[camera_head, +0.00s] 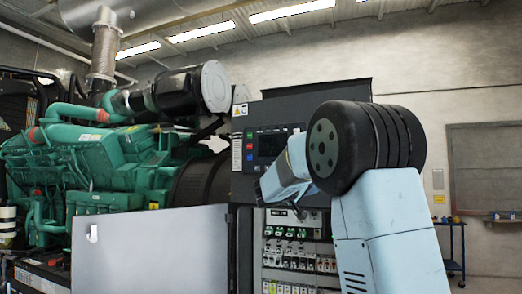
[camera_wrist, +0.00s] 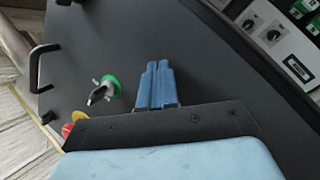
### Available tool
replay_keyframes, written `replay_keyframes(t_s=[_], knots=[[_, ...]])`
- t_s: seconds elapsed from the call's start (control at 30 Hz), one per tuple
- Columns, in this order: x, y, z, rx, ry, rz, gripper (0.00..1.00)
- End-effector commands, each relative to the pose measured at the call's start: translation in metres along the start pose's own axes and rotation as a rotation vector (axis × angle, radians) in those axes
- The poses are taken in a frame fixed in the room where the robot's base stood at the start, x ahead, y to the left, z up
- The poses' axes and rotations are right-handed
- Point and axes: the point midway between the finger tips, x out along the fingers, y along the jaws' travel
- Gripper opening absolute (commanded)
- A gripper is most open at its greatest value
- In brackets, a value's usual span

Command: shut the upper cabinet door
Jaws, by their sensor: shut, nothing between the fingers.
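The upper cabinet door (camera_head: 270,125) is a dark panel with a display, above an open compartment; from here I cannot tell how far it stands ajar. In the wrist view a dark panel (camera_wrist: 215,75) fills most of the picture, with a black handle (camera_wrist: 38,68) and a green-ringed key switch (camera_wrist: 104,90) on it. My gripper (camera_wrist: 158,66) has its two blue fingers together and empty, in front of this panel, to the right of the key switch. Whether the tips touch the panel is unclear. In the head view my arm hides the right part of the cabinet.
A light grey lower door (camera_head: 150,250) stands swung out to the left of the compartment with breakers (camera_head: 290,260). A green genset engine (camera_head: 110,165) stands at left. A blue trolley (camera_head: 455,245) is at the far right by the wall.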

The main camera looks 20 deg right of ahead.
Motion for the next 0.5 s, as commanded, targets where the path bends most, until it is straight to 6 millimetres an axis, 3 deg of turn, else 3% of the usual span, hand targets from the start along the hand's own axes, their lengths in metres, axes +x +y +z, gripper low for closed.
replay_keyframes(t_s=[0.5], knots=[[0.022,-0.002,-0.002,0.000,-0.002,0.003,0.00]])
